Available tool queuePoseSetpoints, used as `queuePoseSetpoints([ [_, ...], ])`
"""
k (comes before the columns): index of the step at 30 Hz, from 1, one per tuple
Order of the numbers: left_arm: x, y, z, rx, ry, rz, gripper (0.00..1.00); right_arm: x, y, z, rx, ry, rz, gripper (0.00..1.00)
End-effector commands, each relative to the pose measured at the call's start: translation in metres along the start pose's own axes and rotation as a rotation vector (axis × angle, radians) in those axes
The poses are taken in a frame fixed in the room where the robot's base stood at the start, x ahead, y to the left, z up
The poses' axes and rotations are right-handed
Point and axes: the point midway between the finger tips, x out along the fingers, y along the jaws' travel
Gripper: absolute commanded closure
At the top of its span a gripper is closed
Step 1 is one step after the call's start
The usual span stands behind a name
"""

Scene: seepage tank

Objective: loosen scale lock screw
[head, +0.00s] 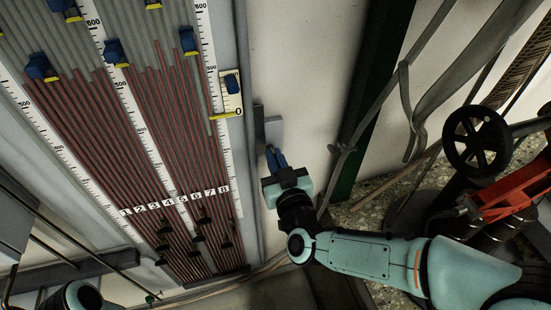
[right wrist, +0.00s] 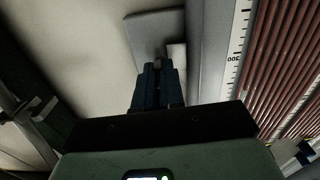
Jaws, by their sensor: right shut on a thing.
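The manometer panel (head: 160,140) with its red tubes and white scales fills the left of the head view. A grey bracket (head: 272,128) sticks out from the panel's right edge; it also shows in the right wrist view (right wrist: 150,32). My right gripper (head: 275,155) is at this bracket, its blue fingers close together. In the right wrist view the fingertips (right wrist: 158,64) are shut on a small dark piece at the bracket, which looks like the scale lock screw (right wrist: 158,60). The fingers hide most of it. My left gripper is not in view.
A black handwheel (head: 477,140) and red part (head: 510,190) stand at the right. A pale wall (head: 300,70) lies right of the panel.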

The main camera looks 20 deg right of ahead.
Motion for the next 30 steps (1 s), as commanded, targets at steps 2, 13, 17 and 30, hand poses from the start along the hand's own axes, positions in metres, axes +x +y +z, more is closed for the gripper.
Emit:
queuePoseSetpoints([
  [2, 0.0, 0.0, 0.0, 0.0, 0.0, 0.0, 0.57, 0.0, 0.0, 0.001, 0.0, -0.002, -0.001, 1.0],
  [13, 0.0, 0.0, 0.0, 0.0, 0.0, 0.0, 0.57, 0.0, 0.0, 0.001, 0.001, -0.002, -0.001, 0.66],
  [17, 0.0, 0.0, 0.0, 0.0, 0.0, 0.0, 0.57, 0.0, 0.0, 0.001, 0.001, -0.001, 0.0, 0.66],
  [30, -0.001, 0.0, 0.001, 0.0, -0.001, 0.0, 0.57, -0.067, 0.0, -0.001, 0.0, 0.002, -0.003, 0.66],
])
